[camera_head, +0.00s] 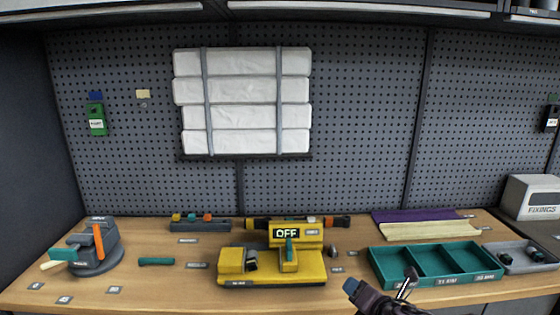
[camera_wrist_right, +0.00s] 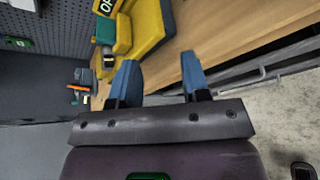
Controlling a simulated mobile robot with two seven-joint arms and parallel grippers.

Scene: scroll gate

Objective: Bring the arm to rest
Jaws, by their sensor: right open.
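My right gripper (camera_head: 352,287) shows at the bottom of the head view, low by the front edge of the workbench (camera_head: 190,290). In the right wrist view my right gripper (camera_wrist_right: 160,80) has its two blue fingers spread apart, with nothing between them. It is open and empty, to the front right of the yellow machine (camera_head: 270,269) and apart from it. The yellow machine has a display reading OFF and a teal lever; part of it also shows at the top of the right wrist view (camera_wrist_right: 150,25). My left gripper is in neither view.
A teal compartment tray (camera_head: 436,283) stands right of my gripper, with a grey tray (camera_head: 530,262) beyond it. A grey clamp-like device (camera_head: 97,262) with an orange lever is at far left. A teal bar (camera_head: 156,262) lies between.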

